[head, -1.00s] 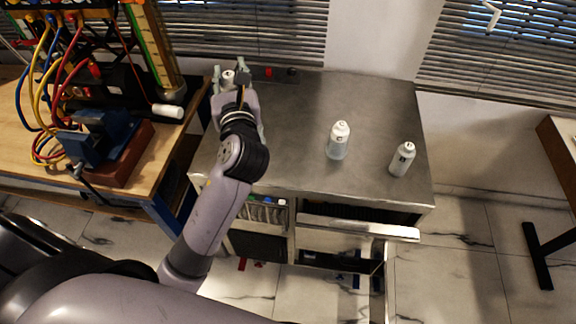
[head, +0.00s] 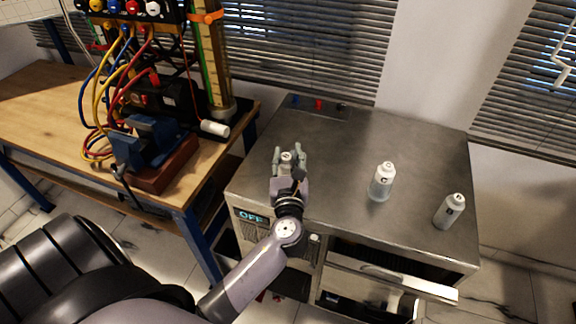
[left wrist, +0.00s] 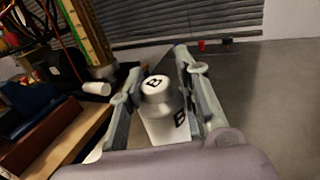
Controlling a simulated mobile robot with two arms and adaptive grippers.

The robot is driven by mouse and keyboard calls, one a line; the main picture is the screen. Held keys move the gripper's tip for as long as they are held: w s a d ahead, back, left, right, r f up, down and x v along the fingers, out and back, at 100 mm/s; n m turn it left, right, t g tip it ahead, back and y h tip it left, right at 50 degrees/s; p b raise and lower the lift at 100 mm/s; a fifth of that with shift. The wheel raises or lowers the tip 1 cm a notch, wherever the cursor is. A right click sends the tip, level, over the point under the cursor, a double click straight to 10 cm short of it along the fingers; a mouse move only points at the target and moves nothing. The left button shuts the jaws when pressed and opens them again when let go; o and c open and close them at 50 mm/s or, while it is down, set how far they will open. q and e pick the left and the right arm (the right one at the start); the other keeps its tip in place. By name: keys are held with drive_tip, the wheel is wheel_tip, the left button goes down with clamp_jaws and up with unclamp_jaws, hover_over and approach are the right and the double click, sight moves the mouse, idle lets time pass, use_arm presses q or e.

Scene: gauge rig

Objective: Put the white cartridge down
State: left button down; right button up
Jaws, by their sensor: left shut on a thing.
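My left gripper (head: 290,160) is shut on a white cartridge (head: 287,156) over the left part of the metal cabinet top (head: 330,150). In the left wrist view the cartridge (left wrist: 157,100) stands roughly upright between the two fingers (left wrist: 156,95), with a black B on its cap and another letter mark on its side. Its lower end is hidden, so I cannot tell whether it touches the top. My right gripper is out of view.
A wooden bench (head: 50,100) on the left carries a blue vise (head: 145,142), cables and a white cylinder (head: 215,128). A drawer (head: 392,274) stands open at the cabinet's front. Small red and blue parts sit at the back edge. The middle of the top is clear.

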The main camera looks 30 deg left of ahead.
sight(288, 172)
use_arm(q)
drive_tip(key=shift+f, duration=1.4)
drive_tip(key=shift+f+b, duration=0.2)
drive_tip(key=shift+b, duration=0.1)
drive_tip(key=c, duration=1.2)
unclamp_jaws()
drive_tip(key=shift+r, duration=0.1)
